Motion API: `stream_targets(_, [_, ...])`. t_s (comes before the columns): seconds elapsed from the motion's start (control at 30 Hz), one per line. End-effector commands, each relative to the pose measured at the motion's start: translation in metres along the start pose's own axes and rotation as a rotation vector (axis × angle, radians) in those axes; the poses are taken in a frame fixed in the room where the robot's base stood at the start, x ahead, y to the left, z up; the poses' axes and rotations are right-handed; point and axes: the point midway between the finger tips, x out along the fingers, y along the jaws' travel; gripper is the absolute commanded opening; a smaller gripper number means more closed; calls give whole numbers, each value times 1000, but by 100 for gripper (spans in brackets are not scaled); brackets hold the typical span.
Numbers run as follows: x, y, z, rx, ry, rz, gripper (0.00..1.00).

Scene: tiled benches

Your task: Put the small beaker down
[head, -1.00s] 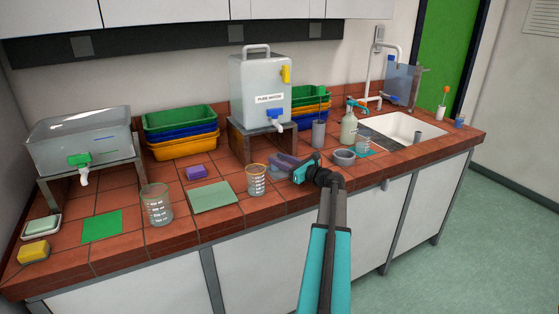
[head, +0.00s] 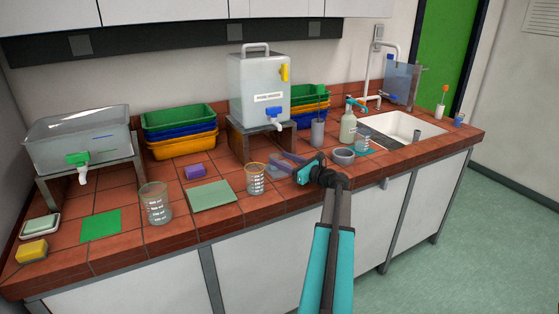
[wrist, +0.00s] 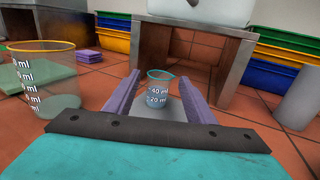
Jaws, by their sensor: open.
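The small beaker (wrist: 158,92) has a teal rim and white volume marks. In the wrist view it stands upright on a grey patch (wrist: 192,113) on the tiled bench, between the two purple fingers of my gripper (wrist: 163,78). The fingers are open, with a gap visible on either side of the beaker. In the head view my gripper (head: 282,164) reaches in low over the bench from the right, and the small beaker is hard to make out there.
A yellow-rimmed beaker (head: 256,180) stands close left of my gripper, also in the wrist view (wrist: 45,85). The water tank's stand (head: 240,142) is just behind. A larger beaker (head: 156,205) stands farther left.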

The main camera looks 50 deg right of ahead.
Motion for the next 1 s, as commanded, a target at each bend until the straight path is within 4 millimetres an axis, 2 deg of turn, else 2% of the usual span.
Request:
stream_targets(0.4, [-68, 1, -1, 1, 0, -2, 50])
stream_targets(0.6, [-91, 0, -1, 1, 0, -1, 50])
stream_targets(0.77, [-98, 0, 0, 1, 0, 0, 50])
stream_targets(1.0, [-99, 0, 0, 1, 0, 0, 50])
